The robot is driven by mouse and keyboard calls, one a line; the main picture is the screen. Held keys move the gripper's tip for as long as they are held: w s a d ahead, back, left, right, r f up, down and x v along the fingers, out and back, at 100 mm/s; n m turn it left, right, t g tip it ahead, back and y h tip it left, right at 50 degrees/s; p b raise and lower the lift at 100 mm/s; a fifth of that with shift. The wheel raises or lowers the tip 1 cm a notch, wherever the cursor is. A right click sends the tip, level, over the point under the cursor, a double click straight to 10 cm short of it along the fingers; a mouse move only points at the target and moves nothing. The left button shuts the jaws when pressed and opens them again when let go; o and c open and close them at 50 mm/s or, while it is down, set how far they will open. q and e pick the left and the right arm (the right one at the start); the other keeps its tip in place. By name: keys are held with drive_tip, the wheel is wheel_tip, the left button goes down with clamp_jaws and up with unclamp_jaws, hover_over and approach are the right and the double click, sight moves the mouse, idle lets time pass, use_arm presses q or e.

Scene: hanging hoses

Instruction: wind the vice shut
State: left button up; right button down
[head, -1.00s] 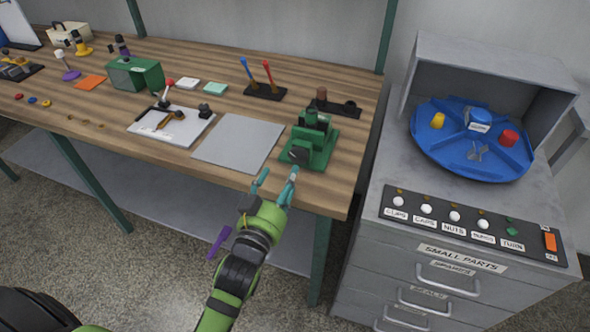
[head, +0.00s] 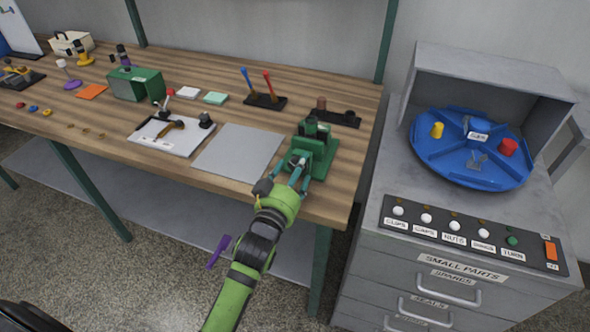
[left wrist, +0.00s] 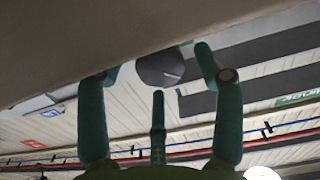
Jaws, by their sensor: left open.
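The green vice (head: 318,152) stands at the front right corner of the wooden bench. Its dark round knob faces the front edge; in the left wrist view the knob (left wrist: 160,68) shows as a grey disc with a pale line on it. My left gripper (head: 294,170) is open at the front of the vice, its teal fingers reaching toward the knob. In the left wrist view the fingertips (left wrist: 158,75) are spread around the knob's outline. I cannot tell whether any finger touches it. My right gripper is out of view.
A black holder with blue and red handles (head: 265,100) stands behind. A small-parts cabinet (head: 455,268) stands to the right, across a gap.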

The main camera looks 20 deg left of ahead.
use_arm(q)
drive_tip(key=c, duration=1.1)
drive_tip(key=shift+r+m+p, duration=0.3)
drive_tip(key=shift+m+p, duration=0.5)
drive_tip(key=shift+c, duration=0.2)
drive_tip(key=shift+m+p, duration=0.35)
drive_tip(key=shift+m, duration=0.25)
drive_tip(key=shift+f+m, duration=0.15)
drive_tip(key=shift+m, duration=0.55)
drive_tip(key=o, duration=1.1)
drive_tip(key=shift+f, duration=0.1)
drive_tip(key=shift+o, duration=0.2)
